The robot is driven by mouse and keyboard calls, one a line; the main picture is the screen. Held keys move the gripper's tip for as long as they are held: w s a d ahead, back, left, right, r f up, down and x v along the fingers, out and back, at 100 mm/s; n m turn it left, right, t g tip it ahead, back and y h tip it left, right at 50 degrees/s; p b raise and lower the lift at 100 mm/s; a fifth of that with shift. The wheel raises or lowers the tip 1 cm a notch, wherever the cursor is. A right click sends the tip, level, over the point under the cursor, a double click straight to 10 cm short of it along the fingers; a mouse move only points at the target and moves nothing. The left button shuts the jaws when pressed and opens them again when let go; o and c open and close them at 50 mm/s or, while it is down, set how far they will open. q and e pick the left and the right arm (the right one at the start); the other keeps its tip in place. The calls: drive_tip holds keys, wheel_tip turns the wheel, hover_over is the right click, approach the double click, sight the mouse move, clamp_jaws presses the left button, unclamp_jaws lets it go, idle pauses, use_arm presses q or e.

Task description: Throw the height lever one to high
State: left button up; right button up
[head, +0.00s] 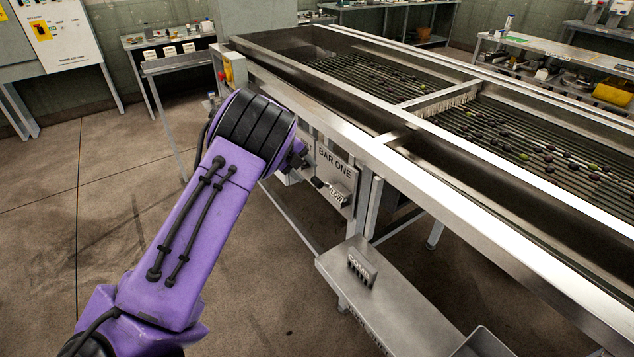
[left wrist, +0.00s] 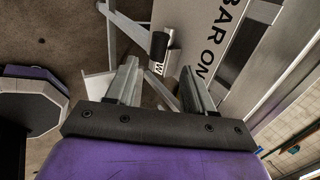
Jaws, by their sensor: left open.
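The height lever shows in the head view as a black knob (head: 317,183) on a plate marked BAR ONE (head: 335,163), on the near side of the machine. A LOW label (head: 336,195) is beside the knob. My left gripper (head: 299,155) is mostly hidden behind my purple wrist, up and left of the knob. In the left wrist view my open left gripper (left wrist: 158,75) has nothing between its fingers. The black knob (left wrist: 158,44) appears just beyond the fingertips, roughly centred between them; the depth gap is unclear. A partly hidden label ending in W is below it.
The roller machine's metal rail (head: 440,185) runs along the right, with dark fruit on its rollers. A yellow box with a red button (head: 228,74) is at the machine's far corner.

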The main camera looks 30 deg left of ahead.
sight(316, 180)
use_arm(q)
drive_tip(key=p+x, duration=0.1)
drive_tip(key=x, duration=0.8)
drive_tip(key=shift+f, duration=0.15)
drive_tip(key=shift+c, duration=0.3)
clamp_jaws()
